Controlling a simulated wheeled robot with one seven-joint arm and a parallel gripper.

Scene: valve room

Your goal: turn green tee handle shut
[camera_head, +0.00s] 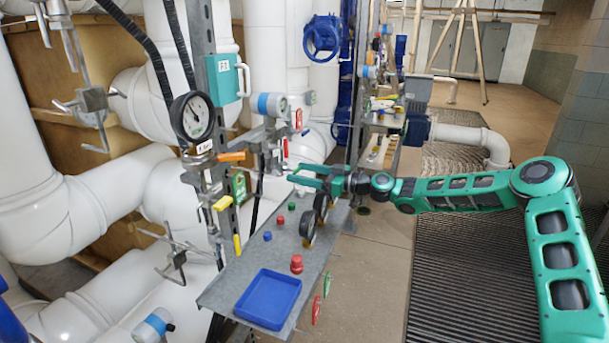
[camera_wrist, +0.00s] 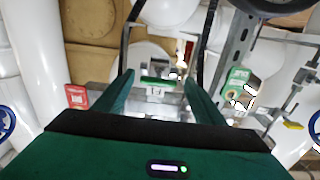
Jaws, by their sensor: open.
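In the wrist view a small green bar (camera_wrist: 155,81), which looks like the green tee handle, lies crosswise between and beyond my fingertips. A pale label marked F (camera_wrist: 155,92) sits just below it. My gripper (camera_wrist: 158,76) is open, with one finger on each side of the bar; I see no contact. In the head view my gripper (camera_head: 294,174) reaches left over the grey shelf toward the valves and pipes. I cannot make out the tee handle there.
The grey shelf (camera_head: 222,291) below holds a blue tray (camera_head: 268,299) and several coloured knobs. A pressure gauge (camera_head: 192,117), an orange lever (camera_head: 231,156) and a yellow handle (camera_head: 222,203) stand left of my gripper.

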